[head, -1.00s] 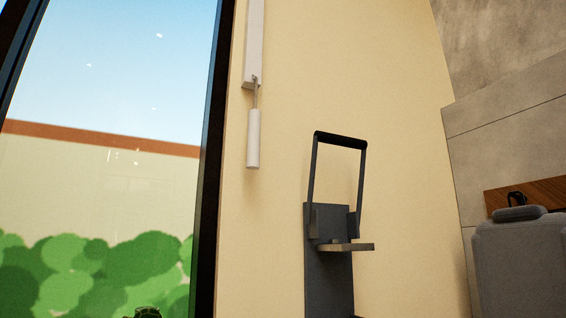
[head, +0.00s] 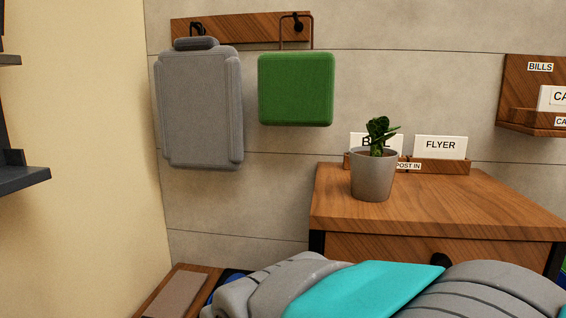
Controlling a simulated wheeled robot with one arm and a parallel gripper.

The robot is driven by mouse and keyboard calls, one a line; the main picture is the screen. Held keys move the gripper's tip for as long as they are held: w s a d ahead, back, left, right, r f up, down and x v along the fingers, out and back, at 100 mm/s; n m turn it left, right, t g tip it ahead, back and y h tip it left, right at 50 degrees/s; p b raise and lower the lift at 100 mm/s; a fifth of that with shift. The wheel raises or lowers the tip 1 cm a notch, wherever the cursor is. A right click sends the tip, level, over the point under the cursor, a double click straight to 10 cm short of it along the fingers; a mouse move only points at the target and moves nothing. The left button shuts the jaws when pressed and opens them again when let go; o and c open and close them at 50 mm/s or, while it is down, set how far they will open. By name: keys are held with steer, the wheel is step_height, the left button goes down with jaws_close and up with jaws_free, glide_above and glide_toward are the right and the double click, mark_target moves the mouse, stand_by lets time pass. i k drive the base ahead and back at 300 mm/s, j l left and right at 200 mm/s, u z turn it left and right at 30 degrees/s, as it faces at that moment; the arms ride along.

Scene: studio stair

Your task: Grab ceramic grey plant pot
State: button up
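The grey plant pot (head: 373,178) stands upright on the wooden cabinet top (head: 450,200), near its left side. A small dark green plant (head: 379,135) grows in it. The pot partly covers the post holder behind it. At the bottom of the head view are grey rounded shapes with a turquoise panel, which look like my own arm. My gripper's fingers do not show in this view.
A wooden post holder (head: 433,166) with BILL and FLYER cards stands behind the pot. A grey backpack (head: 200,110) and a green bag (head: 296,90) hang from a wall rack (head: 240,27). A wooden wall holder (head: 530,95) is at right. The cabinet top right of the pot is clear.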

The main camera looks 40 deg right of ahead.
mark_target(373, 167)
steer(key=z, duration=1.5)
